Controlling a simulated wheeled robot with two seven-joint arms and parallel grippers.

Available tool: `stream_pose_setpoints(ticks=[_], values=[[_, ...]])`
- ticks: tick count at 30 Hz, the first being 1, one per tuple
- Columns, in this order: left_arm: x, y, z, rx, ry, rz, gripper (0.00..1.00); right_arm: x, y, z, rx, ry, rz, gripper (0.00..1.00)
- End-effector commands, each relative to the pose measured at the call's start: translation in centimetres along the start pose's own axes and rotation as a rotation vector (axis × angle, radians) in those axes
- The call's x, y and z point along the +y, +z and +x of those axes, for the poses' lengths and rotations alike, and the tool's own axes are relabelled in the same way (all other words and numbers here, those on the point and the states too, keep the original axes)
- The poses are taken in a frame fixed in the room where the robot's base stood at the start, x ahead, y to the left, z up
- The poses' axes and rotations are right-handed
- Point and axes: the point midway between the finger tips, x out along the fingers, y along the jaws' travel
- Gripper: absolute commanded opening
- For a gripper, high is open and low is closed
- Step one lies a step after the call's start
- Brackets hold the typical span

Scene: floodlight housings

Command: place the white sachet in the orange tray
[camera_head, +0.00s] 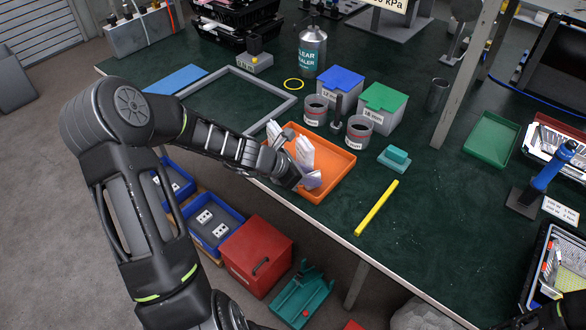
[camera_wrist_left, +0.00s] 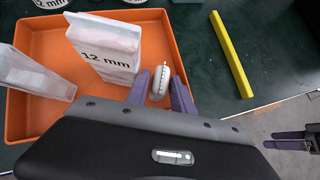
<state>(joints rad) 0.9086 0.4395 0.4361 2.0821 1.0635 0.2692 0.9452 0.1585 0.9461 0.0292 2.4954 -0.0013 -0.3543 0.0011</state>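The orange tray (camera_head: 338,181) lies on the green bench; it also fills much of the left wrist view (camera_wrist_left: 40,110). My left gripper (camera_head: 311,181) is low over the tray's front part. In the left wrist view its two purple fingers (camera_wrist_left: 160,92) stand close on both sides of a small pale sachet (camera_wrist_left: 160,80), seen nearly edge-on, and appear shut on it. Whether the sachet touches the tray floor is unclear. A white pack marked "12 mm" (camera_wrist_left: 105,45) and another white pack (camera_wrist_left: 35,75) stand in the tray. My right gripper (camera_wrist_left: 292,140) appears empty, its fingers apart.
A yellow bar (camera_head: 376,208) lies right of the tray. Two labelled tins (camera_head: 316,110), a blue-lidded box (camera_head: 340,84) and a green-lidded box (camera_head: 383,107) stand behind it. A teal block (camera_head: 394,158) is close on the right.

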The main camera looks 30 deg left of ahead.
Motion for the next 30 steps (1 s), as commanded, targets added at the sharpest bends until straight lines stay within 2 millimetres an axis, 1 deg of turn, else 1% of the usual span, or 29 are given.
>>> stream_pose_setpoints(ticks=[1,6,9,12,15,18,30], values=[[0.1,0.1,-1.2,0.002,0.006,0.001,0.28,-0.1,0.0,-0.2,0.0,0.0,0.0,0.78],[0.1,0.1,-4.9,0.002,0.006,0.002,0.28,-0.2,0.0,-0.5,-0.001,0.0,0.0,0.78],[0.1,0.1,-6.8,0.001,0.004,0.001,0.28,-0.3,0.0,-0.7,-0.001,0.0,0.0,0.78],[0.1,0.0,-8.3,0.001,0.003,0.001,0.28,-0.3,0.1,-0.8,-0.001,0.001,0.001,0.78],[0.0,0.0,-9.1,0.001,0.001,0.0,0.28,-0.3,0.1,-0.8,-0.002,0.001,0.001,0.78],[0.0,-0.1,-9.5,0.002,0.0,-0.001,0.28,-0.3,0.1,-0.8,-0.002,0.001,0.001,0.78],[0.0,0.0,-9.4,0.001,0.0,0.0,0.28,-0.3,0.1,-0.8,-0.002,0.001,0.001,0.78]])
